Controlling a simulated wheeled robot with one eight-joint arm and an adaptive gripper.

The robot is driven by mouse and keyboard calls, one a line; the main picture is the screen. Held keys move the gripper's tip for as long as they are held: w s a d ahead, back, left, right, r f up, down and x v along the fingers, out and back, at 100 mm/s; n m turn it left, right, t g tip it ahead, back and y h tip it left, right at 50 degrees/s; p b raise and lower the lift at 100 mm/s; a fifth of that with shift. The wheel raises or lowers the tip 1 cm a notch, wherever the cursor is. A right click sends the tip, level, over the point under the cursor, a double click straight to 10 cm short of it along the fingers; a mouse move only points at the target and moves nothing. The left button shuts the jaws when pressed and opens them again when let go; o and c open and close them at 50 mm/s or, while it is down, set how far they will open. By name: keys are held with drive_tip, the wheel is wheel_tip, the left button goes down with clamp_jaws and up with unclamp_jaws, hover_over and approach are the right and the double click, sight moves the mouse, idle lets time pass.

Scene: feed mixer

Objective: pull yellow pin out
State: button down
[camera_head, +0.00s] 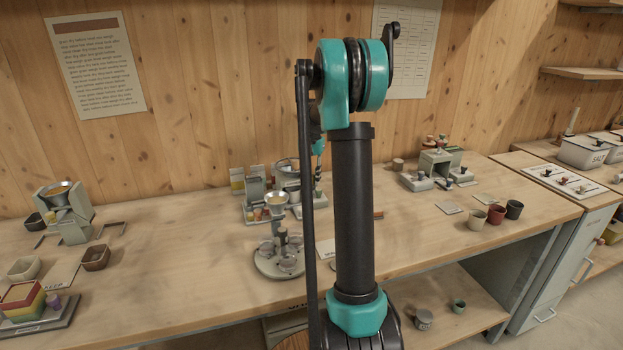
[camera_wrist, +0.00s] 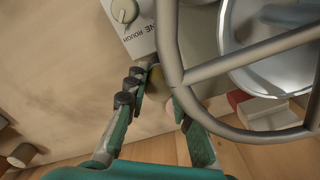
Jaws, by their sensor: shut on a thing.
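In the wrist view my gripper (camera_wrist: 158,97) has its two teal and dark fingers on either side of a small, dull yellow piece, which I take to be the yellow pin (camera_wrist: 156,80). It is shut on this piece, beside a grey machine with a dial (camera_wrist: 125,12) and printed letters. The dark fingertips and a grey curved bar hide much of the pin. In the head view the feed mixer (camera_head: 287,172) stands mid-bench, partly behind my arm. A bit of my gripper (camera_head: 318,172) shows there, but the pin cannot be made out.
A thick grey ring with a spoke (camera_wrist: 240,65) passes close to the right of my fingers, over a metal bowl (camera_wrist: 270,60). A round tray of small cups (camera_head: 280,265) stands in front of the mixer. Three cups (camera_head: 495,214) stand to the right.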

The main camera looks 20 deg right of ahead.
sight(312, 176)
drive_tip(key=c, duration=2)
unclamp_jaws()
clamp_jaws()
drive_tip(key=shift+r, duration=0.3)
drive_tip(key=shift+r, duration=0.3)
drive_tip(key=shift+r, duration=0.45)
drive_tip(key=shift+r, duration=2.45)
